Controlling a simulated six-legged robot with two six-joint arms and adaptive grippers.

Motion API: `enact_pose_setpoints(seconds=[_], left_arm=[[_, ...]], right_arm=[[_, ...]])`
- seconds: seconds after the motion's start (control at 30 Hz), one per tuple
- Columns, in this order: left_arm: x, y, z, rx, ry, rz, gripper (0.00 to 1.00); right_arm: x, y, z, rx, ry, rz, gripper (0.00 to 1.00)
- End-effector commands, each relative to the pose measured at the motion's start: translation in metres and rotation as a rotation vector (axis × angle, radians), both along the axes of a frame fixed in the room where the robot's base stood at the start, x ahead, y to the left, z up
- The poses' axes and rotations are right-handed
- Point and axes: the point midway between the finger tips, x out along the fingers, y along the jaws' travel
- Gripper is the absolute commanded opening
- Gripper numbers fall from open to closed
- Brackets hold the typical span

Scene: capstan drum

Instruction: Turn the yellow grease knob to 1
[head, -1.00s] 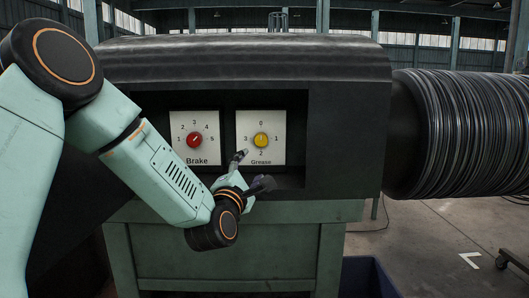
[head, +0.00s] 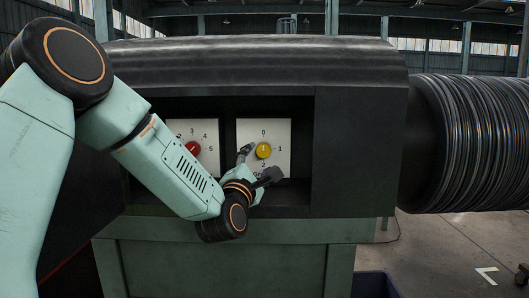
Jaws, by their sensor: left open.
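The yellow grease knob (head: 263,150) sits on a white square dial plate (head: 281,133) in the dark recess of the machine. The figures 0 at the top and 1 at the right show; the 2 below is partly covered. The knob's pointer is too small to read surely. My left gripper (head: 258,165) is open, its two fingers spread just below and left of the knob. One fingertip is close beside the knob's left side, the other is below it at the right. I cannot tell whether they touch. My right gripper is not in view.
The red brake knob (head: 193,149) is on the plate to the left, partly behind my left arm. The recess has a dark side wall at right and a ledge below. A cable-wound drum (head: 475,145) is at right. A dark blue bin (head: 375,285) stands below.

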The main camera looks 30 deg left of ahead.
Motion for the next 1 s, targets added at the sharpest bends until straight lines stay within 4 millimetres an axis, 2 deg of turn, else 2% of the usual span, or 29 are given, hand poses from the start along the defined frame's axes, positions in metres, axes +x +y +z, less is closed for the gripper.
enact_pose_setpoints(seconds=[0.2, 0.4, 0.8, 1.0], left_arm=[[0.03, 0.009, 0.007, 0.003, -0.001, 0.002, 0.61], [0.05, 0.014, 0.011, 0.002, 0.001, 0.0, 0.61], [0.059, 0.018, 0.012, -0.001, 0.002, 0.001, 0.61], [0.059, 0.018, 0.013, 0.0, 0.001, 0.0, 0.45]], right_arm=[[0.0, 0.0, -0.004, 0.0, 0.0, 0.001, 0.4], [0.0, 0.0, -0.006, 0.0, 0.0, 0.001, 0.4], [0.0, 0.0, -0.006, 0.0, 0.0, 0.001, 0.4], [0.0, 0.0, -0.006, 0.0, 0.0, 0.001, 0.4]])
